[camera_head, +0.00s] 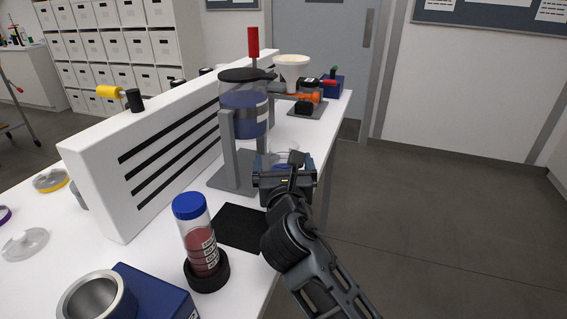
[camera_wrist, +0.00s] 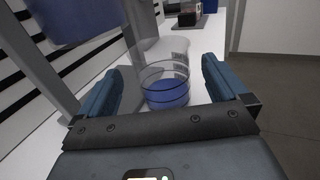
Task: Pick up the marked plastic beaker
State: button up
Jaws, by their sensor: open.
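The clear plastic beaker (camera_wrist: 166,86) with blue contents stands on the white table in the wrist view, between my gripper's two blue fingers and a little beyond them. Dark ring lines and a pale label with marks show on it. In the head view the beaker (camera_head: 284,150) is mostly hidden behind my gripper (camera_head: 286,163). My gripper (camera_wrist: 168,92) is open, with a finger on either side of the beaker; whether either touches it I cannot tell.
A grey stand (camera_head: 232,172) holding a blue-filled vessel (camera_head: 244,112) rises just left of the beaker. A blue-capped jar (camera_head: 199,240) stands in a black ring nearer me, beside a black mat (camera_head: 240,228). A white slotted panel (camera_head: 150,150) runs along the left. The table's right edge is close.

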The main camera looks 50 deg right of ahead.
aim_at(283, 143)
jog(key=x, duration=0.5)
jog(key=c, duration=1.2)
jog(key=shift+o, duration=0.2)
jog(key=shift+r+p, duration=0.2)
jog(key=shift+p, duration=0.15)
jog(key=shift+r+p, duration=0.45)
jog(key=shift+p, duration=0.15)
jog(key=shift+r, duration=0.2)
jog(key=shift+p, duration=0.3)
